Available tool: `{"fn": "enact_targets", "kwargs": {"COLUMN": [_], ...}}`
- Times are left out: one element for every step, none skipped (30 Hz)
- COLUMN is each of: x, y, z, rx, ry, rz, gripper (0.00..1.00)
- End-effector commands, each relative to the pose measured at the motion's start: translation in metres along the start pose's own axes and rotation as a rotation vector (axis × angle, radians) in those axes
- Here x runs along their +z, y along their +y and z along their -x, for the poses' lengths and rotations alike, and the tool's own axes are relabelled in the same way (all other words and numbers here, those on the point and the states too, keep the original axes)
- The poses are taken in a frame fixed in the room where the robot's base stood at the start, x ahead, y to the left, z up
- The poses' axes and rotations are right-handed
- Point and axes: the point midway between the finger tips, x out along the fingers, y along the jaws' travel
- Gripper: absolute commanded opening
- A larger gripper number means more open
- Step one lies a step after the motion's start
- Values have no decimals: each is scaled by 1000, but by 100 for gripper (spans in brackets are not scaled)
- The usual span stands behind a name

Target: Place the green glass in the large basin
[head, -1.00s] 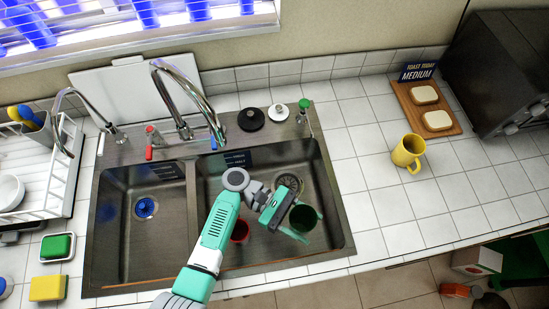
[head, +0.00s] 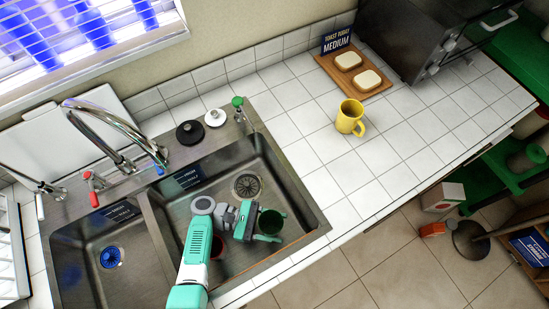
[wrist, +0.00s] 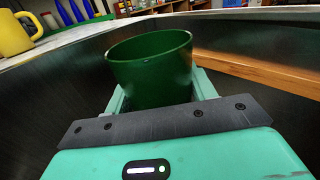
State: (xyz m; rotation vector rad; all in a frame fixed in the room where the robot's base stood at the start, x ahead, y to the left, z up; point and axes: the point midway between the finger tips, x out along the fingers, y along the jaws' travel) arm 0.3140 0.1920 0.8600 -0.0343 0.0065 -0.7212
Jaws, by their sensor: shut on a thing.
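The green glass (head: 271,222) is an open-topped dark green cup. It is between the fingers of my gripper (head: 267,232), inside the outline of the large right-hand basin (head: 290,188). My gripper is shut on it. In the wrist view the glass (wrist: 150,70) stands nearly upright between the fingers (wrist: 160,95), with its rim clear. I cannot tell whether its base touches the basin floor.
The drain (head: 246,186) lies behind the glass. The smaller basin (head: 112,262) is to the left, past a divider. The faucet (head: 125,130) arches behind. A yellow mug (head: 350,117) and a toast board (head: 352,70) stand on the right counter; the tiles around the mug are clear.

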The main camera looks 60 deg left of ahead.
Motion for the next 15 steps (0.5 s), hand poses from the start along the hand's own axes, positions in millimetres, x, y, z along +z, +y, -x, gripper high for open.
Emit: {"fn": "enact_targets", "kwargs": {"x": [1,1,0,-1,-2,-3,-4,-4,-5,-6,-6,-7,-8,-8,-9], "y": [0,0,0,0,0,0,0,0,0,0,0,0,1,0,0], "z": [0,0,0,0,0,0,0,0,0,0,0,0,0,0,0], "rx": [0,0,0,0,0,0,0,0,0,0,0,0,0,0,0], "ry": [0,0,0,0,0,-1,0,0,0,0,0,0,0,0,0], "rz": [0,0,0,0,0,0,0,0,0,0,0,0,0,0,0], "gripper": [27,27,27,27,27,27,27,27,27,27,27,27,27,27,27]}}
